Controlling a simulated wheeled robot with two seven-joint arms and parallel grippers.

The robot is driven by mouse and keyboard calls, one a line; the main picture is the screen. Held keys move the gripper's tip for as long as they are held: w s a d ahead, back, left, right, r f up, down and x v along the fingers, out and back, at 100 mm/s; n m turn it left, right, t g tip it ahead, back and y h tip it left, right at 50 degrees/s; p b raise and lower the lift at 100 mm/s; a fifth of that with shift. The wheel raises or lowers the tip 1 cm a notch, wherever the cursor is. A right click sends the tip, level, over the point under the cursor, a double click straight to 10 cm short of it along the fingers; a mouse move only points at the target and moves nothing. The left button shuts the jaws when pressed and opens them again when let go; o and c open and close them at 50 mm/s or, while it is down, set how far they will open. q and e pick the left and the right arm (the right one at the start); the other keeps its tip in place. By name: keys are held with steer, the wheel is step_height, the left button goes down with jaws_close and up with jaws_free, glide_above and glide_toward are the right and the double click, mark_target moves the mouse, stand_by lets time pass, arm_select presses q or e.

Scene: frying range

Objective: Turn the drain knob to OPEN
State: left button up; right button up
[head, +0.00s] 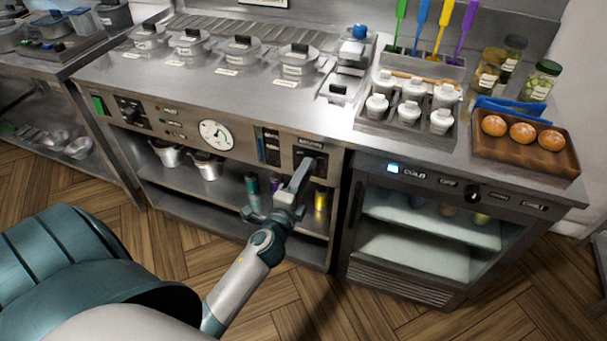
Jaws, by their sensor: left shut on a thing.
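The drain knob (319,159) is a dark handle at the right end of the steel front panel, below a small black label (311,143). My left gripper (303,168) comes up from below, its fingers at the knob, and is shut on it. The fingers cover part of the knob, so its exact angle and any OPEN mark cannot be read. My right gripper is not in view.
The panel also has a round dial gauge (216,135), a dark switch (131,111) and a green button (98,103). Bottles (253,188) stand on the shelf below. A cold cabinet (425,235) adjoins on the right. Lidded pans line the counter top.

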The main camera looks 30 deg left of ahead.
arm_select(q)
steer(key=o, duration=1.1)
steer(key=shift+d, duration=0.1)
steer(key=shift+c, duration=0.2)
steer(key=shift+s, duration=0.1)
steer(key=b+v, duration=0.3)
steer(key=v, duration=1.4)
steer(key=shift+b, duration=0.4)
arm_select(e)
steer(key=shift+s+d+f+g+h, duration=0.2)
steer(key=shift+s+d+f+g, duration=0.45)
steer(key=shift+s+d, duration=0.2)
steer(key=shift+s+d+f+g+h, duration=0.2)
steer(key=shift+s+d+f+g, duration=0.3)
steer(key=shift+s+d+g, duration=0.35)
arm_select(q)
steer(key=shift+s+f, duration=0.1)
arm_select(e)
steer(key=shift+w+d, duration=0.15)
